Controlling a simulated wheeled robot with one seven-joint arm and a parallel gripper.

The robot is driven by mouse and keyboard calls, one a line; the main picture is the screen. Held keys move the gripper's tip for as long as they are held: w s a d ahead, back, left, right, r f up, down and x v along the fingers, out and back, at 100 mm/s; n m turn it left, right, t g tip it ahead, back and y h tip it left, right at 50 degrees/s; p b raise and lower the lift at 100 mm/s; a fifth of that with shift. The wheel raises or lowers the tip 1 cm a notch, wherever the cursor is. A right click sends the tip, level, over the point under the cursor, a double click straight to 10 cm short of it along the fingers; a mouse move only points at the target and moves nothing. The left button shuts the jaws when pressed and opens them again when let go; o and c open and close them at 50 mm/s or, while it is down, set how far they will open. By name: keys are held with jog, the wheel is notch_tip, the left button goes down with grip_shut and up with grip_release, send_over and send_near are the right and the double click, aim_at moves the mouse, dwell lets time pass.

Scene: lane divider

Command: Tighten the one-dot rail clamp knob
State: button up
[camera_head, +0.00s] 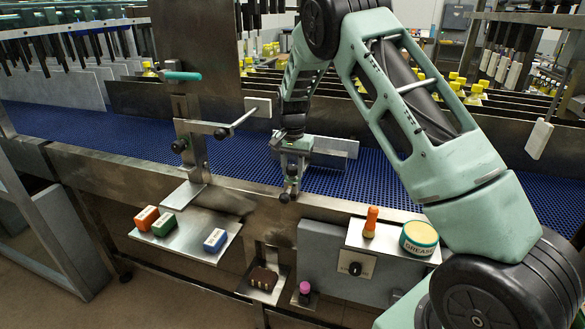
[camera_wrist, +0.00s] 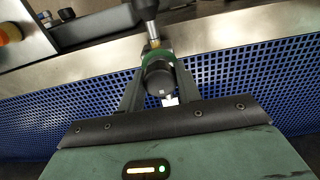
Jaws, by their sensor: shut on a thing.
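My gripper (camera_head: 292,168) reaches down to the conveyor's near rail. In the wrist view my gripper (camera_wrist: 158,72) has its two fingers shut on a black knob (camera_wrist: 158,78), one finger on each side. The knob has a small pale mark on its face, a green collar and a brass-coloured stem behind it. I cannot tell for sure whether the mark is the single dot. Another clamp post (camera_head: 190,140) stands to the left, with black knobs (camera_head: 220,133) and a green handle (camera_head: 182,76).
The blue perforated belt (camera_head: 90,130) runs behind the metal rail. A left shelf (camera_head: 190,235) holds orange, green and blue blocks. A right shelf (camera_head: 375,238) holds an orange-handled item (camera_head: 371,222) and a grease tin (camera_head: 419,238). Upright divider plates stand behind.

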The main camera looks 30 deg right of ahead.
aim_at(292, 166)
jog(key=shift+w+r, duration=0.15)
jog(key=shift+r, duration=0.1)
jog(key=o, duration=0.9)
jog(key=shift+c, duration=0.2)
jog(key=shift+o, duration=0.5)
jog(key=shift+f, duration=0.15)
notch_tip(292, 166, up, 18)
jog(key=b, duration=0.3)
jog(key=shift+f, duration=0.25)
